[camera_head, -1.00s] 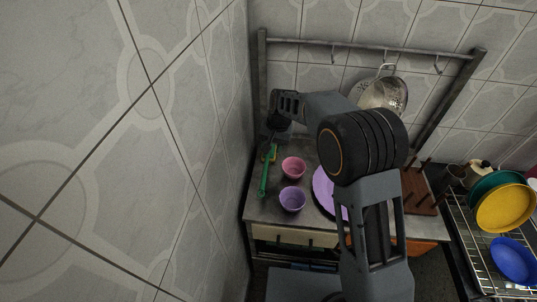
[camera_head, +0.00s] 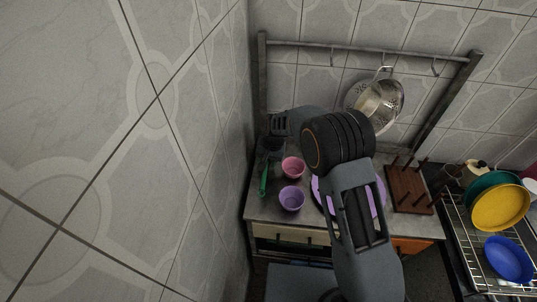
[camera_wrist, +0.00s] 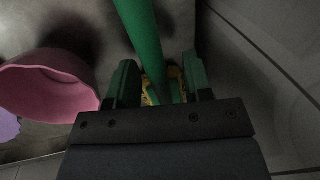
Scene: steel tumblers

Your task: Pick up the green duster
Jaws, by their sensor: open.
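The green duster (camera_head: 264,182) lies on the counter at the left, close to the tiled wall. My gripper (camera_head: 268,157) is over its upper part and hides that part in the head view. In the wrist view the duster's green handle (camera_wrist: 141,32) runs down between the two fingers of my gripper (camera_wrist: 161,82). The fingers are open, one on each side, with a gap showing beside the handle. A yellow patterned part shows behind the handle, between the fingers.
A pink bowl (camera_head: 293,167) stands close to the right of my gripper, also in the wrist view (camera_wrist: 48,82). A purple bowl (camera_head: 291,198) is nearer the front. A purple plate (camera_head: 379,197) and brown pegged rack (camera_head: 408,190) are further right. The tiled wall (camera_head: 205,130) is close on the left.

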